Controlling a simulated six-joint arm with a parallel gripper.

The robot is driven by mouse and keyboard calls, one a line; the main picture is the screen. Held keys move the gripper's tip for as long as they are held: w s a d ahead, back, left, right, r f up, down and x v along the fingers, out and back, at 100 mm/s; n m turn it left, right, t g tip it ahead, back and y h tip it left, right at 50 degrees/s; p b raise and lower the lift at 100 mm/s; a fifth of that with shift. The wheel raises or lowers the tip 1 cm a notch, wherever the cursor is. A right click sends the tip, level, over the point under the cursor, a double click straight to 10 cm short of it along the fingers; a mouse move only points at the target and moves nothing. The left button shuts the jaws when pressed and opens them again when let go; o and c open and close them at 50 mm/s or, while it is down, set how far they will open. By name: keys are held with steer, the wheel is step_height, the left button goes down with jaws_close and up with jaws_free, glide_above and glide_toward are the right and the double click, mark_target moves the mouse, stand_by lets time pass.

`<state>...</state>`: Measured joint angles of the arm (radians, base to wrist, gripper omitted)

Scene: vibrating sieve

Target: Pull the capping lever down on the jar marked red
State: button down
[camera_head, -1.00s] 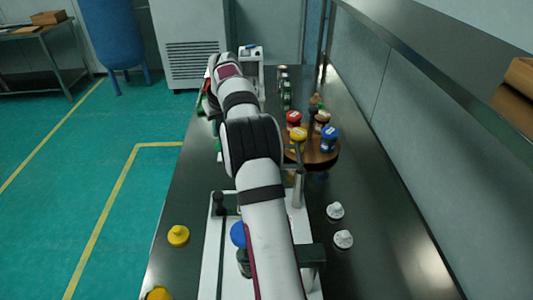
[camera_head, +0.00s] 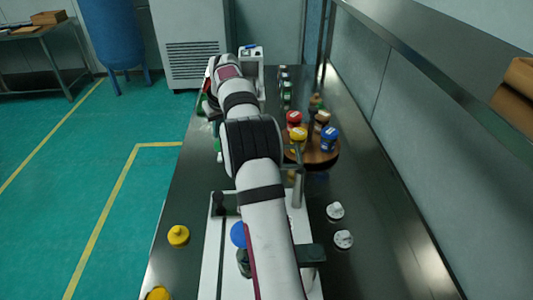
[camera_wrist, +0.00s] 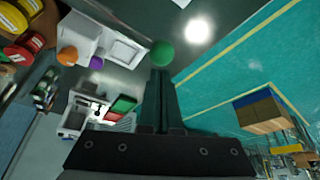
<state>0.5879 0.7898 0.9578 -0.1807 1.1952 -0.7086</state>
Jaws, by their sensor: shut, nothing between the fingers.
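My gripper (camera_wrist: 161,78) is shut and empty in the wrist view, its dark fingers pointing up the picture. A round green knob or lid (camera_wrist: 162,54) shows just beyond the fingertips; I cannot tell whether they touch. In the head view my arm hides the gripper. A red-lidded jar (camera_head: 294,117) stands on a round wooden stand right of my arm. A yellow-lidded jar (camera_head: 299,134) and a blue-lidded jar (camera_head: 329,139) stand beside it. Red and yellow lids also show at the wrist view's left edge. I cannot make out the capping lever for certain.
A white base plate (camera_head: 211,270) with posts and a blue dome (camera_head: 238,234) lies under my arm. Yellow caps (camera_head: 178,236) lie left, white caps (camera_head: 343,239) right. The wrist view shows white equipment (camera_wrist: 122,50) at upper left and a box (camera_wrist: 263,112) at right.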

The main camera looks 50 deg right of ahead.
mark_target(219, 141)
steer(key=shift+f, duration=1.8)
step_height(219, 141, up, 7)
steer(key=shift+r, duration=0.6)
